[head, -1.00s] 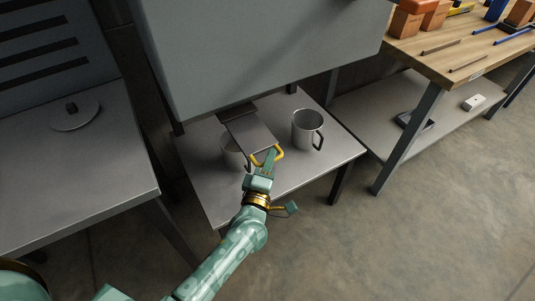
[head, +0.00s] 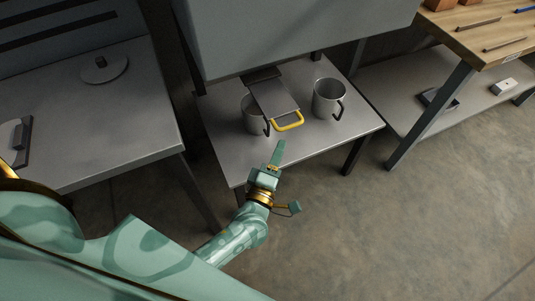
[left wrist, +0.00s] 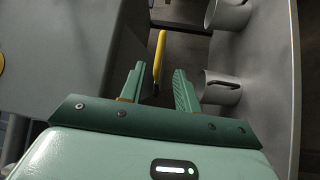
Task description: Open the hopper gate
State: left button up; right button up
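The hopper (head: 290,30) is a big grey box over a small metal table. Its gate (head: 274,98) is a flat grey plate sticking out from under it, with a yellow loop handle (head: 288,121) at the front end. My left gripper (head: 279,150) is just in front of and below the handle in the head view, apart from it there. In the left wrist view my left gripper (left wrist: 160,85) has its fingers spread. The yellow handle (left wrist: 159,52) shows edge-on in line with the gap; nothing looks clamped. My right gripper is not in view.
One metal mug (head: 255,115) stands partly under the gate, another mug (head: 328,98) to its right, both on the small table (head: 345,125). A grey bench (head: 85,130) is at left, a wooden workbench (head: 480,45) at right. Floor in front is clear.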

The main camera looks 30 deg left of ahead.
pick_arm(q)
jog(key=s+f, duration=0.1)
jog(key=s, duration=0.6)
jog(key=shift+s+d+p, duration=0.15)
jog(key=shift+d+p, duration=0.25)
jog(key=shift+p, duration=0.05)
